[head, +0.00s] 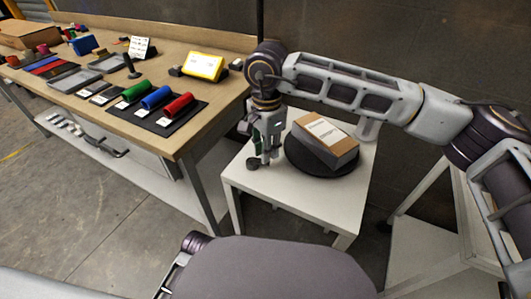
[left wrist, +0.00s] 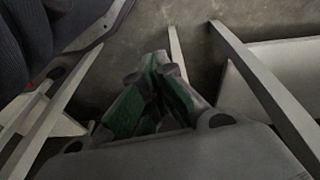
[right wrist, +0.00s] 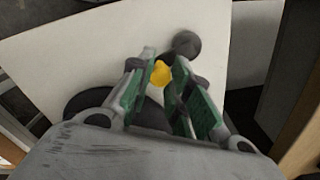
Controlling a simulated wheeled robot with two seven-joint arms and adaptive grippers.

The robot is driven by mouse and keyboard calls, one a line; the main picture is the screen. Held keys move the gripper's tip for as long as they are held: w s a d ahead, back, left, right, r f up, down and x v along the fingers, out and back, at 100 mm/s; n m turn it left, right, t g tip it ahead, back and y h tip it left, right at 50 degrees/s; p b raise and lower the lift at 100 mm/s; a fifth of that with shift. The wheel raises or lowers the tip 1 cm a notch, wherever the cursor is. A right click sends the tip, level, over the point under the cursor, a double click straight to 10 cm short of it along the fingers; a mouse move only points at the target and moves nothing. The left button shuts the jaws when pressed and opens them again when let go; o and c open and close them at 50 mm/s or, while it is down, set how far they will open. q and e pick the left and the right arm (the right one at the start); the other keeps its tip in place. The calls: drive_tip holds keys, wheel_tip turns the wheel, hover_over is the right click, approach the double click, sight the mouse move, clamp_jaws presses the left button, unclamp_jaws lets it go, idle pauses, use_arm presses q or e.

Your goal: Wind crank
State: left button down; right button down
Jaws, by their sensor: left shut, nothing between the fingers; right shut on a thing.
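A small white table (head: 240,180) carries a black round turntable (head: 310,170) with a brown box (head: 326,142) on it. My right gripper (head: 266,156) points down at the turntable's left side. In the right wrist view its fingers (right wrist: 160,72) are shut on a small yellow piece (right wrist: 161,74), which looks like the crank's grip. A dark round knob (right wrist: 187,43) sits just beyond the fingertips; it also shows beside the gripper in the head view (head: 252,163). How these parts join is hidden. My left gripper (left wrist: 155,62) is shut and empty above the floor.
A long wooden workbench (head: 180,130) stands at the left with green, blue and red rollers (head: 156,98), trays and a yellow box (head: 203,67). A dark wall (head: 400,40) is behind. Free floor (head: 90,210) lies at the front left.

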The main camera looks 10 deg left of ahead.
drive_tip(key=shift+w+n+b, duration=0.3)
drive_tip(key=shift+w+n, duration=0.15)
drive_tip(key=shift+n, duration=0.65)
drive_tip(key=shift+w+n, duration=0.2)
drive_tip(key=shift+n, duration=0.5)
drive_tip(key=shift+w+a+n+b, duration=0.2)
drive_tip(key=shift+w+n+b, duration=0.15)
drive_tip(key=shift+n, duration=0.65)
drive_tip(key=shift+w+a+n, duration=0.15)
drive_tip(key=shift+w+n, duration=0.1)
drive_tip(key=shift+n, duration=0.55)
use_arm(q)
drive_tip(key=r, duration=0.2)
drive_tip(key=shift+d+r+t, duration=0.25)
drive_tip(key=shift+r+t, duration=0.05)
use_arm(e)
drive_tip(key=shift+w+r+n, duration=0.1)
drive_tip(key=shift+n, duration=0.4)
use_arm(q)
drive_tip(key=shift+w+r, duration=0.25)
drive_tip(key=shift+w, duration=0.2)
use_arm(e)
drive_tip(key=shift+a, duration=0.1)
